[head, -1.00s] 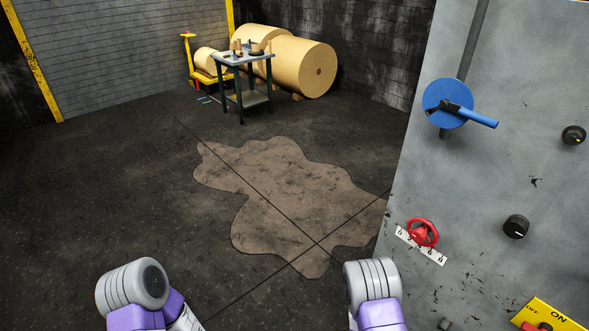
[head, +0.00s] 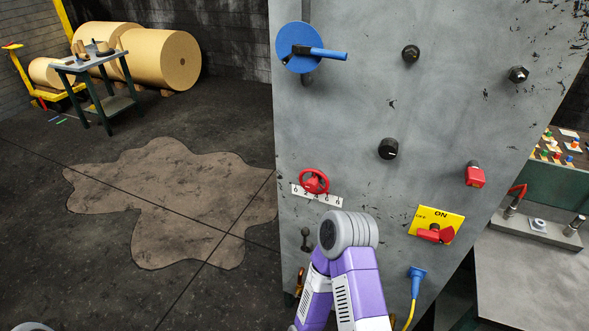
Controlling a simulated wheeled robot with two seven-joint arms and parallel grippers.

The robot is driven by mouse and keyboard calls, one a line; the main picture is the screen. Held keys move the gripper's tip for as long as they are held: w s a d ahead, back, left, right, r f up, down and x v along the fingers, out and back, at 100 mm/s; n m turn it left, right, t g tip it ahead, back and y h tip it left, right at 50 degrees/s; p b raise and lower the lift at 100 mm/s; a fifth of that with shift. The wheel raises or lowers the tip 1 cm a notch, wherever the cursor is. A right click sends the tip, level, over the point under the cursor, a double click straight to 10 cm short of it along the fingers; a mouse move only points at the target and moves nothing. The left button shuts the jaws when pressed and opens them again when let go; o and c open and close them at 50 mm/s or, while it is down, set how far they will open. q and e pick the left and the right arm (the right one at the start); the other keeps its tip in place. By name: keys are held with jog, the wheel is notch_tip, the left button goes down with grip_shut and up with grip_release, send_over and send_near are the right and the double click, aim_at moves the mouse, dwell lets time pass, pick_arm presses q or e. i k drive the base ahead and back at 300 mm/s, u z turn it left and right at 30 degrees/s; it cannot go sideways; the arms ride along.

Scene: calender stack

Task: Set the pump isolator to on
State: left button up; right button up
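A yellow plate (head: 452,218) marked OFF at its upper left and ON at its top is on the grey panel, right of centre in the head view. A red rotary handle (head: 436,234) sits on its lower part, lying roughly level; I take this to be the pump isolator. I cannot tell exactly which mark the handle points to. My purple and grey arm stands left of the plate, apart from it in the picture. Neither of my grippers shows in the head view.
The grey panel (head: 350,110) also bears a blue disc with a lever (head: 300,48), a red handwheel (head: 314,181), black knobs (head: 388,149), a red switch (head: 474,175) and a blue plug (head: 416,280) with a yellow cable. Open floor with a brown patch (head: 190,190) lies left.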

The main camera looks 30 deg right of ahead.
aim_at(447, 234)
jog(key=z, duration=2.2)
jog(key=k, duration=0.5)
jog(key=z, duration=1.35)
jog(key=i, duration=0.8)
jog(key=u, duration=1.9)
